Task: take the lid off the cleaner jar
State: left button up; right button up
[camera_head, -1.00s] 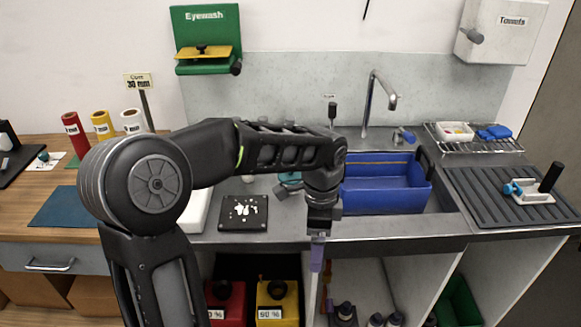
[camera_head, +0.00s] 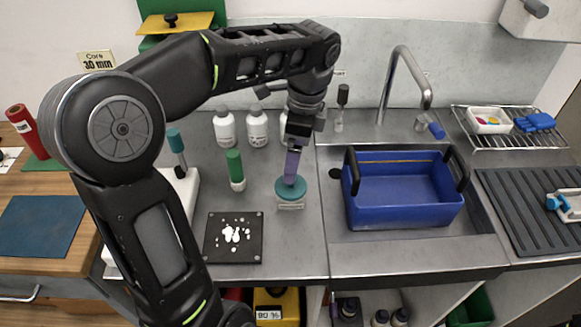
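A small jar (camera_head: 291,205) with a pale label too small to read stands upright on the grey counter, left of the sink. A round teal lid (camera_head: 291,186) sits on top of it. My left gripper (camera_head: 291,182) points down with its purple fingers right at the lid, seemingly touching it. The fingers are seen edge-on, so their gap does not show, and they hide part of the lid. My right gripper is not in view.
A black plate (camera_head: 234,252) with white spots lies left of the jar. A green-topped bottle (camera_head: 236,170) and white bottles (camera_head: 257,128) stand behind it. A blue basin (camera_head: 405,200) with dark handles sits in the sink on the right, below a tall tap (camera_head: 405,75).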

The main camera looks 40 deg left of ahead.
pick_arm(q)
jog(key=shift+s+d+r, duration=0.1)
jog(key=shift+s+d, duration=0.05)
jog(key=shift+a+f, duration=0.2)
jog(key=shift+f, duration=1.15)
jog(key=shift+f, duration=0.1)
jog(key=f, duration=0.2)
jog(key=f+p, duration=0.1)
jog(key=f, duration=0.2)
jog(key=shift+s+a, duration=0.2)
jog(key=shift+c, duration=0.5)
jog(key=c, duration=1.3)
jog(key=shift+r, duration=0.1)
